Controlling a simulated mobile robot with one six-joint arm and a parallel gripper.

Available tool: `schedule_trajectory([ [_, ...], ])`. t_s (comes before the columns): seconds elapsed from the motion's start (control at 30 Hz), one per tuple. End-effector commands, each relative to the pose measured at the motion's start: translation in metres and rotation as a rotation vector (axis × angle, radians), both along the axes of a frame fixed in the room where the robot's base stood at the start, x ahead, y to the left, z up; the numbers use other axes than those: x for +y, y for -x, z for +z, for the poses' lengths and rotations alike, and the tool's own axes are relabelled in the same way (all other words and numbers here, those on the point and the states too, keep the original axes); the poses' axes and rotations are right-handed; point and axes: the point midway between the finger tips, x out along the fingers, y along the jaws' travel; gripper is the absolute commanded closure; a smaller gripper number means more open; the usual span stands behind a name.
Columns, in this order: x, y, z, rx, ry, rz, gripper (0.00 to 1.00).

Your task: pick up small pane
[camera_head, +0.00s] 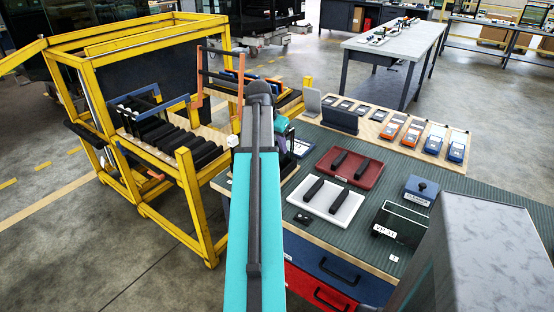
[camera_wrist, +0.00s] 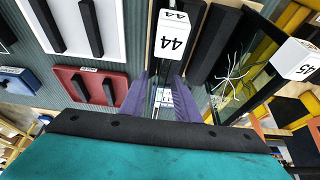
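In the wrist view, my gripper (camera_wrist: 158,90) has two purple fingers pointing at the bench, with a narrow gap between them. A small white label and a thin dark line show in that gap. I cannot tell whether a pane edge is held there. A white block marked 44 (camera_wrist: 175,36) stands just beyond the fingertips. A glass pane with a white star-shaped crack (camera_wrist: 228,78) is to the right of the fingers, beside a white block marked 45 (camera_wrist: 295,58). No pane is clearly named as the small one.
On the green-matted bench are a white tray (camera_head: 350,213) and a red tray (camera_head: 371,174) with black bars, a dark open box (camera_head: 402,222), a blue box (camera_head: 421,188) and several handheld devices. A yellow trolley (camera_head: 187,178) stands left. A grey-topped table (camera_head: 410,45) is behind.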

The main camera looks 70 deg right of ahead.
Motion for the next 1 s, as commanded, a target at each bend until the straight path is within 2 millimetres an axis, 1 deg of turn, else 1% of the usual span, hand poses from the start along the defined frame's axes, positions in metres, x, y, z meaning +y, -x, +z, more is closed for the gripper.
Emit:
schedule_trajectory([
  [0.3,0.0001,-0.0002,0.0001,0.000,0.000,0.000,0.71],
  [0.33,0.0002,-0.0001,0.0002,0.000,0.000,0.000,0.73],
  [0.5,0.0002,-0.0003,0.0002,0.000,0.000,0.001,1.00],
  [1.0,0.0004,-0.0007,0.0002,-0.001,0.000,0.001,1.00],
])
